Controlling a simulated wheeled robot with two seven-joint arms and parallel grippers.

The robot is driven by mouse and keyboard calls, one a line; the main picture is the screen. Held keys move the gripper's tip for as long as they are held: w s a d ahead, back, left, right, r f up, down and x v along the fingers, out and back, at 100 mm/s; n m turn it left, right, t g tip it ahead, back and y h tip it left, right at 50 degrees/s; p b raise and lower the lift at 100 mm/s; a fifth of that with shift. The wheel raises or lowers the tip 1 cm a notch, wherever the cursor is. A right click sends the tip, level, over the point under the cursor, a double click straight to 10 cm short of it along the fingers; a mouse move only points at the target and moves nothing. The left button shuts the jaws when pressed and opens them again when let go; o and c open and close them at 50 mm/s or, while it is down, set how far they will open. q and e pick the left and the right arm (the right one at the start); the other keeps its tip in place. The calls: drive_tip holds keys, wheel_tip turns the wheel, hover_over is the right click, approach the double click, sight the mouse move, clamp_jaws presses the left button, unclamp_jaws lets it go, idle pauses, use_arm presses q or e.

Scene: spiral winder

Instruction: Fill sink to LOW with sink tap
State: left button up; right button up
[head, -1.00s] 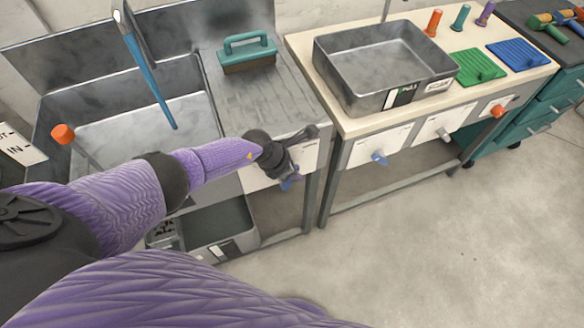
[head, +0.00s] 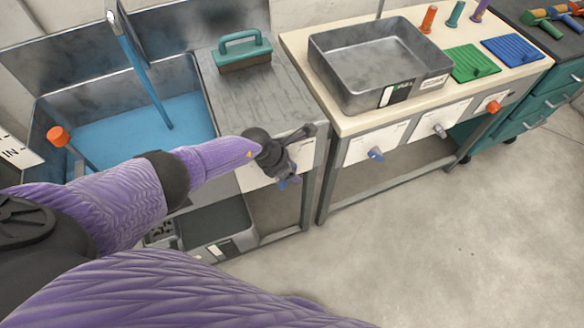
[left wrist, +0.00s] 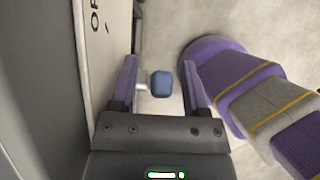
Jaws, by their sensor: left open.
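The sink (head: 45,125) at the left holds flat blue water (head: 105,140) across its bottom. The sink tap (head: 112,20) above it pours a blue stream (head: 147,80) into the water. A blue knob (head: 291,181) sticks out of the white front panel below the drainboard, partly hidden by my left gripper (head: 290,158). In the left wrist view, the blue knob (left wrist: 162,84) lies between the open purple fingers of my left gripper (left wrist: 160,66), with gaps on both sides. My right gripper is out of view.
A teal-handled brush (head: 244,52) sits on the drainboard (head: 255,95). A grey metal basin (head: 380,60) stands on the table to the right, with blue, white and orange knobs on its front. A grey bin (head: 215,235) sits under the sink. The floor at right is clear.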

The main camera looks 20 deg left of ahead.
use_arm(q)
drive_tip(key=p+v, duration=0.7)
drive_tip(key=v, duration=0.2)
drive_tip(key=shift+s+r, duration=0.15)
drive_tip(key=shift+r, duration=0.2)
drive_tip(key=shift+a, duration=0.1)
